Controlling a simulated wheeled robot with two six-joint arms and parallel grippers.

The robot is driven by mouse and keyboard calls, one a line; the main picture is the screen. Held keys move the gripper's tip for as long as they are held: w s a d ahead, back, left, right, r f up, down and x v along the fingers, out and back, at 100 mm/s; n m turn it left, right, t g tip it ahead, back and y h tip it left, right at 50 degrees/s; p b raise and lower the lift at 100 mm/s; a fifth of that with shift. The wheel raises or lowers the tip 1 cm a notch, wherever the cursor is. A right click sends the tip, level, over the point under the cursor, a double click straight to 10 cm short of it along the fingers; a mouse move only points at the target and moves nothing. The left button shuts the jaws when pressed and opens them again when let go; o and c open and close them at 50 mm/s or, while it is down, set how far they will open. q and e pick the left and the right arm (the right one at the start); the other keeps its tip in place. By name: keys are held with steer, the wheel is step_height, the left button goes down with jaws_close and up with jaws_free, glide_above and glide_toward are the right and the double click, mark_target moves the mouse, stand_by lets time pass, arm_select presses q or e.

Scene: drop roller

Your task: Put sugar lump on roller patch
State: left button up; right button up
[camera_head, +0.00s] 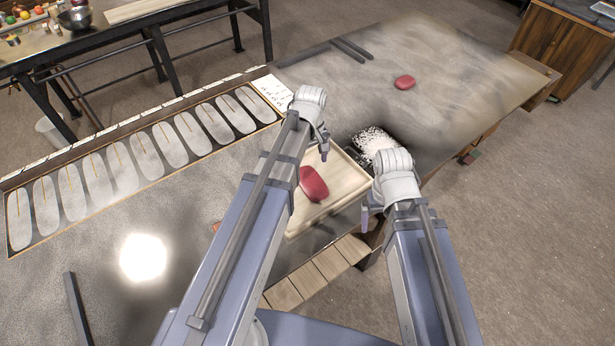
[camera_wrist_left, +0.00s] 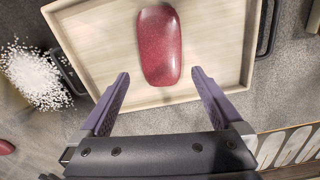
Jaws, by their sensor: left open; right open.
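A white, grainy patch or heap (camera_head: 376,142), which may be the sugar lump, lies on the grey table just behind the wooden tray; it also shows at the left in the left wrist view (camera_wrist_left: 33,75). I cannot tell for sure which thing is the roller patch. A smooth red oblong piece (camera_head: 313,184) lies in the tray (camera_head: 350,186). My left gripper (camera_head: 325,146) is open and empty above the tray, its fingers pointing toward the red piece in the left wrist view (camera_wrist_left: 158,45). My right gripper (camera_head: 368,212) is by the tray's right edge, open, partly hidden by its wrist.
Another red piece (camera_head: 405,82) lies farther back on the table. Dark bars (camera_head: 352,48) lie at the table's back. A long board with several pale ovals (camera_head: 125,170) runs along the left. The table's back right is largely clear.

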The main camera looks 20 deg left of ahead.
mark_target(311, 182)
arm_select(q)
steer(key=shift+f+b, duration=1.1)
steer(key=shift+f, duration=0.2)
steer(key=f+b, duration=0.5)
steer(key=shift+s+d+f, duration=0.1)
steer(key=shift+s+d, duration=0.15)
steer(key=shift+s, duration=0.1)
steer(key=c, duration=1.4)
steer(key=shift+r, duration=0.2)
step_height(311, 182, up, 10)
steer(key=p, duration=1)
steer(key=shift+f, duration=0.15)
